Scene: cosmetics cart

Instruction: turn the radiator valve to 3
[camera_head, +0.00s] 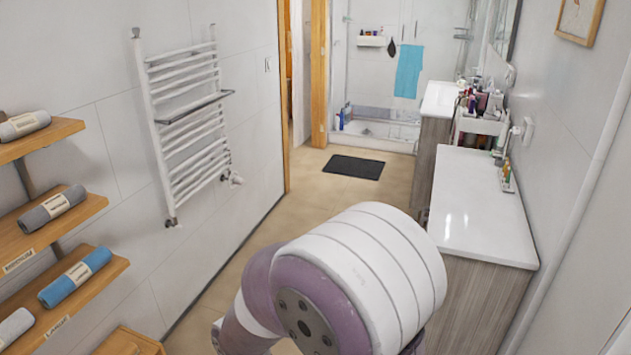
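A white towel radiator (184,120) is mounted on the left wall. A small white valve (233,180) sits at its lower right end. It is too small here to read any number or setting. A second small fitting (171,222) is at the radiator's lower left end. A large white and purple link of my own arm fills the lower middle of the view. Neither of my grippers can be seen.
Wooden shelves (40,257) with rolled towels stand at the left. A white-topped counter (480,210) is on the right, with a cart (480,124) of bottles behind it. A dark mat (354,167) lies on the floor. The floor between radiator and counter looks clear.

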